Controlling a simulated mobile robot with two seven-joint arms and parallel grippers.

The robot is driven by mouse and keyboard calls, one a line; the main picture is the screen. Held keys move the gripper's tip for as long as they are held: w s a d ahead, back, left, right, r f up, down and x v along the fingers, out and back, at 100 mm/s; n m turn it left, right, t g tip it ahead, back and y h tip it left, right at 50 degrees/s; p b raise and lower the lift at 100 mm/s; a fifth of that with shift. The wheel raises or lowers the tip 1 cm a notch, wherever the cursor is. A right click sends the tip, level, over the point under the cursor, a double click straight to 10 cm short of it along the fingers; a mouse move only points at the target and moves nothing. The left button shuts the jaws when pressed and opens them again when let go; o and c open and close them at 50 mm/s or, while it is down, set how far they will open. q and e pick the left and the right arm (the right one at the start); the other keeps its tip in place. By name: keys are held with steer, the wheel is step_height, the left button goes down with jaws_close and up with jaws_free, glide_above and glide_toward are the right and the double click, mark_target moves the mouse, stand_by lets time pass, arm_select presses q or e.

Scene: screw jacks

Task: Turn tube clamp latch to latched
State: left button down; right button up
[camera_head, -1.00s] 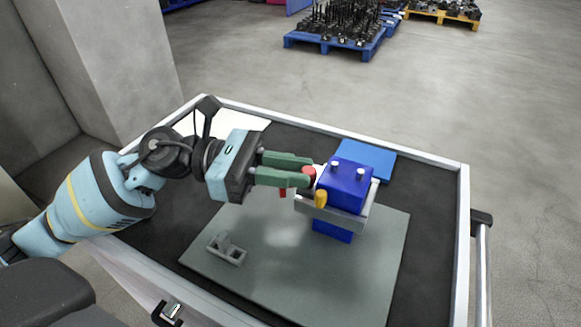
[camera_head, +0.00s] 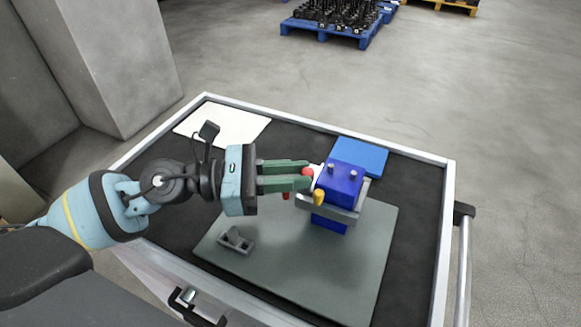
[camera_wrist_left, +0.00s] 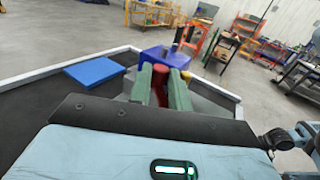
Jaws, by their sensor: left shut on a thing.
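A blue block device (camera_head: 344,183) with two small pins on top stands on a grey plate, held by a grey clamp bracket (camera_head: 330,208). The red latch handle (camera_head: 308,173) is at its left side, and a yellow-orange knob (camera_head: 318,196) is at the front. My left gripper (camera_head: 307,174) comes from the left, its green fingers shut on the red latch. In the left wrist view the red latch (camera_wrist_left: 160,84) shows between the green fingers, with the blue device (camera_wrist_left: 165,57) beyond. The fingers partly hide the latch. My right gripper is not in view.
The grey plate (camera_head: 300,270) lies on a dark cart top with a pale raised rim (camera_head: 447,215). A small grey bracket (camera_head: 236,241) lies at its left. A blue flat piece (camera_head: 360,156) lies behind the device, a white sheet (camera_head: 222,125) at back left.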

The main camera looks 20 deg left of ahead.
arm_select(q)
steer(key=c, duration=1.3)
jaws_free()
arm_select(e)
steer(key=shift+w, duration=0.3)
arm_select(q)
steer(key=shift+a, duration=0.1)
steer(key=shift+s+a+f+b, duration=0.2)
steer(key=shift+s+a+b, duration=0.1)
steer(key=shift+a+b, duration=0.15)
steer(key=b+v, duration=0.2)
steer(key=v, duration=0.2)
steer(key=shift+s+a, duration=0.1)
steer(key=shift+a, duration=0.15)
steer(key=shift+b+v, duration=0.45)
steer(key=shift+v, duration=0.55)
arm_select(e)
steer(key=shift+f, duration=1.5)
